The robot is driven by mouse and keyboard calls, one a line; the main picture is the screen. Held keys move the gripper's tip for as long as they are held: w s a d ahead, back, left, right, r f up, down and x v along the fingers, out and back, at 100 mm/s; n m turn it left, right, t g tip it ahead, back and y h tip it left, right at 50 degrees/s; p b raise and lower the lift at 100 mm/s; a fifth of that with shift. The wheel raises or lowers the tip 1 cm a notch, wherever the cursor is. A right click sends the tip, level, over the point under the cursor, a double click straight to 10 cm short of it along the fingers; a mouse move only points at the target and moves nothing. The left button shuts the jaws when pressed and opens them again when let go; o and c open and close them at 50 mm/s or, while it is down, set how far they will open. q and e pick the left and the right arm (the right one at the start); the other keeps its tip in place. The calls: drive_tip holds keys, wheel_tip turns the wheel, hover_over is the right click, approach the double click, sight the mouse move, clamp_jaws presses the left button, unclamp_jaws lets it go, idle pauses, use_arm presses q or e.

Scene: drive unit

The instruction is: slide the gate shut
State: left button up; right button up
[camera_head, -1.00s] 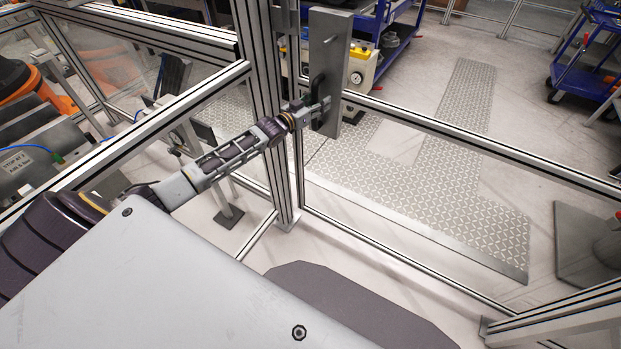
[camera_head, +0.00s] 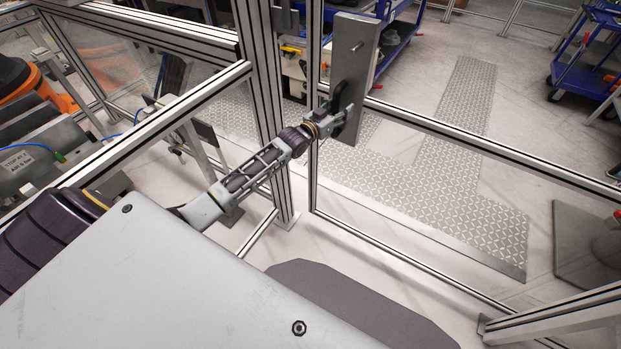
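The gate (camera_head: 312,150) is an aluminium-framed panel, its upright edge standing right of the fixed double post (camera_head: 266,90). A narrow gap shows between the two. A tall grey plate (camera_head: 353,60) on the gate's edge carries a black handle (camera_head: 339,92). My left gripper (camera_head: 338,118) is at this handle, its fingers closed around it as far as I can see; part of the grip is hidden by the gripper itself. My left arm reaches in from the lower left. My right gripper is out of view.
A fence rail (camera_head: 170,120) runs diagonally beside my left arm. An orange robot (camera_head: 30,85) stands beyond it at left. A patterned metal floor plate (camera_head: 430,200) lies behind the gate. A blue cart (camera_head: 590,60) stands far right. A dark mat (camera_head: 350,300) lies on the near floor.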

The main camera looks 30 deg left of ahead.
use_arm(q)
approach(371, 110)
drive_tip(key=shift+x, duration=2.25)
drive_tip(key=shift+v, duration=6.9)
drive_tip(key=a+f+g+y, duration=0.1)
drive_tip(key=a+f+g, duration=0.1)
drive_tip(key=f, duration=0.9)
drive_tip(key=s+a+f+g+y, duration=0.1)
drive_tip(key=a+f, duration=0.4)
drive_tip(key=f, duration=0.6)
drive_tip(key=shift+s+a+f+m+g+y+b, duration=0.2)
drive_tip(key=shift+a+m+g+y+b, duration=0.1)
drive_tip(key=shift+g+y+b, duration=0.15)
